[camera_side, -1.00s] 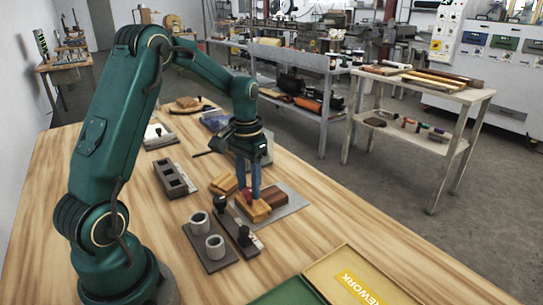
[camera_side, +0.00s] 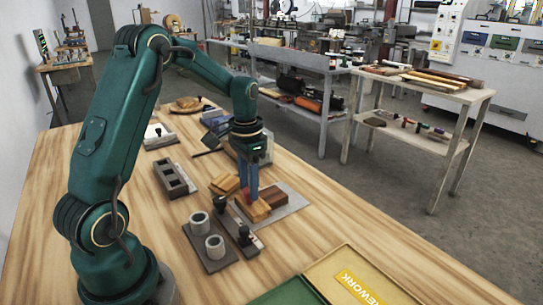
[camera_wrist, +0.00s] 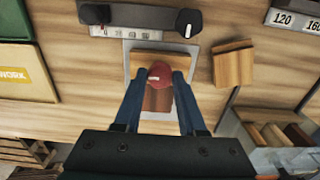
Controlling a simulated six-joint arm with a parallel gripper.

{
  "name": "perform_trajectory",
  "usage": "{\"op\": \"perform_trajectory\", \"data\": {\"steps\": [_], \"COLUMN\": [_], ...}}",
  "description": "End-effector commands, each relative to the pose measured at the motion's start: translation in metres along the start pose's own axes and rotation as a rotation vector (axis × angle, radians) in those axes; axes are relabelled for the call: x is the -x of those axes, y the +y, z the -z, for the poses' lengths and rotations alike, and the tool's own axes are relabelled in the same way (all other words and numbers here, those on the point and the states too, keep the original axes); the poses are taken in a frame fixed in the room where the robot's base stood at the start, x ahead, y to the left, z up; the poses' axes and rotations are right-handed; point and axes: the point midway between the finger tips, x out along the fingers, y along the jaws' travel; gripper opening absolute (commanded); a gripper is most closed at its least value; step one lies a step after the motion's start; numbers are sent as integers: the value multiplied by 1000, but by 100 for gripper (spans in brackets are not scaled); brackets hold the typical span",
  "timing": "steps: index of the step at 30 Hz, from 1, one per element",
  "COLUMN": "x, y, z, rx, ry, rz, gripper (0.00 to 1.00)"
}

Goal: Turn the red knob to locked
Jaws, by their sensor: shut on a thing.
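The red knob (camera_wrist: 159,74) sits on a light wooden block (camera_wrist: 141,62) in the wrist view, with a small pale mark on its top. My gripper (camera_wrist: 158,80) comes down from above with its two blue fingers on either side of the knob, shut on it. In the side view my gripper (camera_side: 247,188) stands at the wooden block (camera_side: 255,212), and the fingers largely hide the knob. A darker brown block (camera_wrist: 157,101) lies beside the knob, between the fingers in the wrist view. I cannot read any locked marking.
A grey plate (camera_side: 289,209) lies under the blocks. A dark strip with black knobs (camera_side: 244,236) and a plate with two grey cups (camera_side: 215,246) stand close by. A loose wooden block (camera_wrist: 233,67) lies to the right in the wrist view. The yellow rework tray (camera_side: 350,285) is at the front.

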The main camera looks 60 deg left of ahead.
Motion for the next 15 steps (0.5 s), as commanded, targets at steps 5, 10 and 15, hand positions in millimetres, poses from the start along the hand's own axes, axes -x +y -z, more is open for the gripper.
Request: {"op": "perform_trajectory", "data": {"steps": [5,10,15], "x": [1,0,5], "y": [0,0,0], "z": [0,0,1], "rx": [1,1,1], "ry": [2,1,3], "rz": [0,0,1], "gripper": [70,70,70]}}
